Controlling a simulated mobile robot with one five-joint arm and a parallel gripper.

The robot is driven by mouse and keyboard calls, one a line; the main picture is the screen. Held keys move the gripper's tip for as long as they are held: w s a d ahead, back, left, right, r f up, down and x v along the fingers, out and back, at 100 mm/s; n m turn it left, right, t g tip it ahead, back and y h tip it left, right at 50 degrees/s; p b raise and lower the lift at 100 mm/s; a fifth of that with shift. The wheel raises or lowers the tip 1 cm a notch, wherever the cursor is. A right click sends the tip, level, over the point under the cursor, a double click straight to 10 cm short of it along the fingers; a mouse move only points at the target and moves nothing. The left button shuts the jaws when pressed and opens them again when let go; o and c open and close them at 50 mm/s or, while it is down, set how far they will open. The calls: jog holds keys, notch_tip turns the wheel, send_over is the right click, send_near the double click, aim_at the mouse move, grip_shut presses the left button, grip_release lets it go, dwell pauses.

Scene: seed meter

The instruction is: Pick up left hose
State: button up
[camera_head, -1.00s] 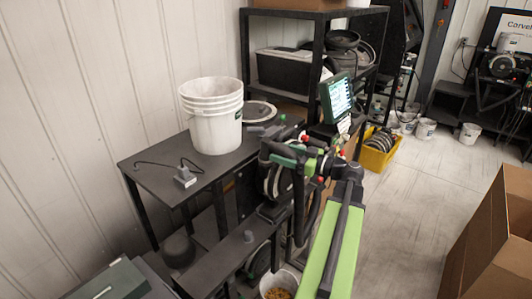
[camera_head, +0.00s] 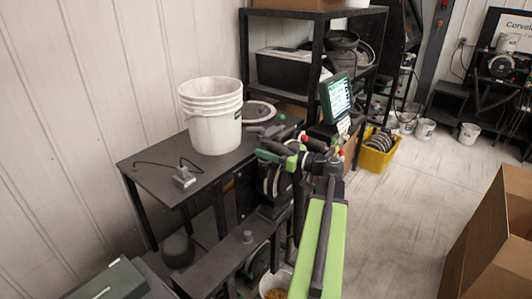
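My green and black arm reaches in from the bottom to the seed meter stand at the middle. My gripper (camera_head: 285,153) is at its far end, close to the black round seed meter (camera_head: 270,182). Its fingers are small and dark against dark parts, so I cannot tell if they are open or shut, or whether they touch anything. A dark hose-like part (camera_head: 299,208) stands beside the meter, partly behind my arm. I cannot tell for sure whether it is the left hose. No hose is clearly seen in my gripper.
A dark table (camera_head: 150,167) holds a stack of white buckets (camera_head: 214,125) and a small grey device (camera_head: 184,177). A monitor (camera_head: 337,98) stands behind the meter. A yellow bin (camera_head: 376,152) is on the floor. A cardboard box (camera_head: 492,245) is at the right, with clear floor (camera_head: 410,215) between.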

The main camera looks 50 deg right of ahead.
aim_at(267, 140)
grip_shut()
jog(key=shift+r, duration=0.1)
jog(key=shift+r+p, duration=0.3)
jog(key=shift+p, duration=0.1)
notch_tip(267, 140, up, 4)
jog(key=p, duration=0.4)
jog(key=s+d+r+p, duration=0.5)
jog(key=d+r+p, duration=0.1)
jog(key=d, duration=0.5)
notch_tip(267, 140, up, 6)
jog(key=p, duration=0.6)
jog(key=shift+a+r, duration=0.15)
jog(key=shift+a, duration=0.05)
